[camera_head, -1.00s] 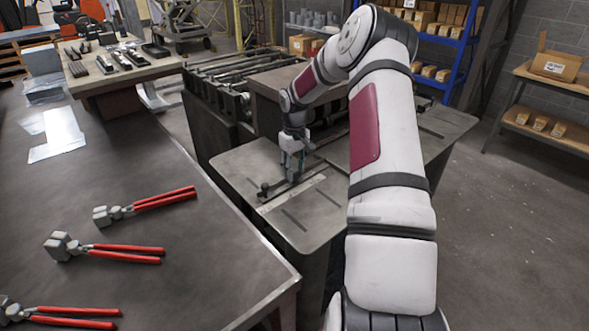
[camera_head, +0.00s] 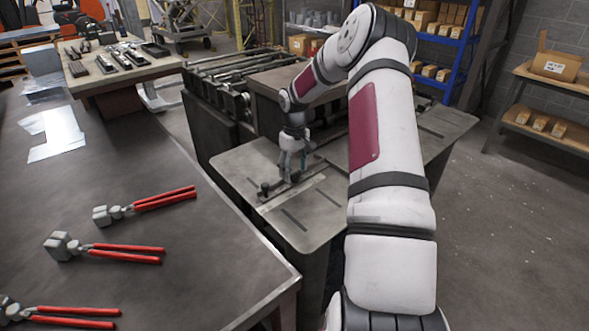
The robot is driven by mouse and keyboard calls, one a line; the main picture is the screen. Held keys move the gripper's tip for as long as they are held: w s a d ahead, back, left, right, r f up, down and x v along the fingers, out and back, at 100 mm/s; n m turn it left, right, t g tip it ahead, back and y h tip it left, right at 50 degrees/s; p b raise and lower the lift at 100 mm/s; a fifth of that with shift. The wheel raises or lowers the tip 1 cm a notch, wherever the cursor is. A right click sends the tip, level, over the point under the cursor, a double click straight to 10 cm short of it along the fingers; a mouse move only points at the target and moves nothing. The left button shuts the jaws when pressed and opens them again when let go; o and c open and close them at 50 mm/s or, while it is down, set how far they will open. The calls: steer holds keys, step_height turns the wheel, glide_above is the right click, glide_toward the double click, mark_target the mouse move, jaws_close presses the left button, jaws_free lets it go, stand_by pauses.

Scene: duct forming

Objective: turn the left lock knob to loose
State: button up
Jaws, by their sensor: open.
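A small dark knob (camera_head: 264,189) stands at the left end of a dark bar on the metal machine table (camera_head: 245,160). It is too small to read whether it is locked or loose. My gripper (camera_head: 294,174) points down over the bar, to the right of this knob. Its fingers are spread, and it looks empty. The fingertips are close to the bar, but I cannot tell whether they touch it.
The large dark workbench (camera_head: 150,240) at left holds several red-handled tools (camera_head: 130,250). The roller machine (camera_head: 220,95) stands behind the table. Open floor (camera_head: 510,240) lies to the right.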

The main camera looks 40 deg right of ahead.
step_height(320, 180, up, 12)
stand_by(0.5)
stand_by(0.4)
steer(key=s+a+r+t+h, duration=0.1)
steer(key=s+a+r, duration=0.2)
steer(key=a+r, duration=0.6)
steer(key=s+a+r+t+h, duration=0.1)
steer(key=s+a+r, duration=0.3)
steer(key=a+r, duration=0.5)
steer(key=s+a+t+y, duration=0.2)
steer(key=s+a+t, duration=0.1)
steer(key=s+a, duration=1.3)
steer(key=s, duration=0.4)
steer(key=shift+s+a, duration=0.15)
